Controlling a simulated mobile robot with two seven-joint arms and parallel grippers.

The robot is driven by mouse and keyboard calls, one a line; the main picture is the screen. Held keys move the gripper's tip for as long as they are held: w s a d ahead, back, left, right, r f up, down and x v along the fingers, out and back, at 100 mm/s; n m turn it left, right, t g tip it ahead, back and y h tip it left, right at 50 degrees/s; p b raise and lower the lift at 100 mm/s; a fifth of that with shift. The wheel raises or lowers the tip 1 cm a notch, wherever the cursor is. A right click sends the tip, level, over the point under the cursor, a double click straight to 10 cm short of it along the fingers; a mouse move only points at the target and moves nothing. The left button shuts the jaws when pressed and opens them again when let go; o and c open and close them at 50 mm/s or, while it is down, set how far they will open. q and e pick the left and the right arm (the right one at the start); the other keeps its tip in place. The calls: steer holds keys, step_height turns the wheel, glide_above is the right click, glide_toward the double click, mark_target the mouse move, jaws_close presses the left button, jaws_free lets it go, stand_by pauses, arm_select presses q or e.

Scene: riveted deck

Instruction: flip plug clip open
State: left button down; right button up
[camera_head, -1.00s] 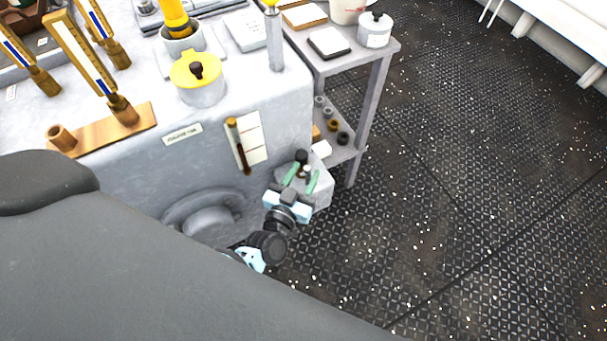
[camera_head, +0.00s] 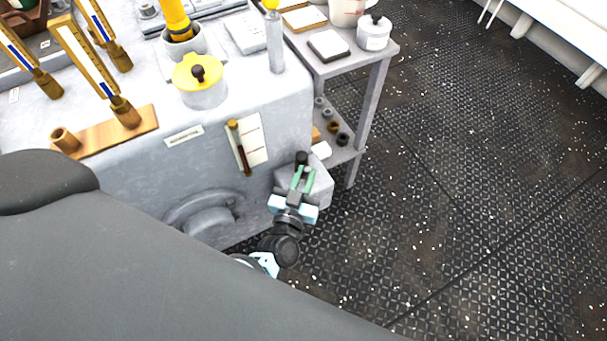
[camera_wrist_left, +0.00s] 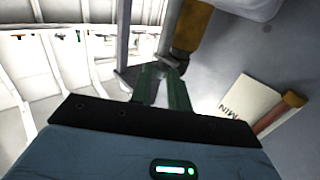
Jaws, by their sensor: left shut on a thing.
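My left gripper (camera_head: 304,171) has green fingers and is at the grey box low on the side of the bench, near its right corner. A small dark plug clip part (camera_head: 302,158) shows right at the fingertips, and the fingers are shut on it. In the left wrist view the fingers of the left gripper (camera_wrist_left: 164,70) converge at their tips. What lies between them is small and mostly hidden, so I cannot tell the clip's angle. My right gripper is not in view.
The grey box (camera_head: 318,190) juts from the bench (camera_head: 240,95). A labelled panel with a brown-handled rod (camera_head: 240,150) is left of the gripper. A shelf stand (camera_head: 370,110) with small rings stands behind right. The deck floor (camera_head: 450,200) at right is clear.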

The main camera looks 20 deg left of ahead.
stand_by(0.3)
arm_select(q)
steer(key=c, duration=1.3)
jaws_free()
steer(key=shift+c, duration=0.2)
steer(key=shift+s, duration=0.1)
steer(key=shift+s+d, duration=0.1)
steer(key=shift+s, duration=0.2)
steer(key=s+d+p, duration=0.1)
steer(key=s+p, duration=0.1)
steer(key=s, duration=0.5)
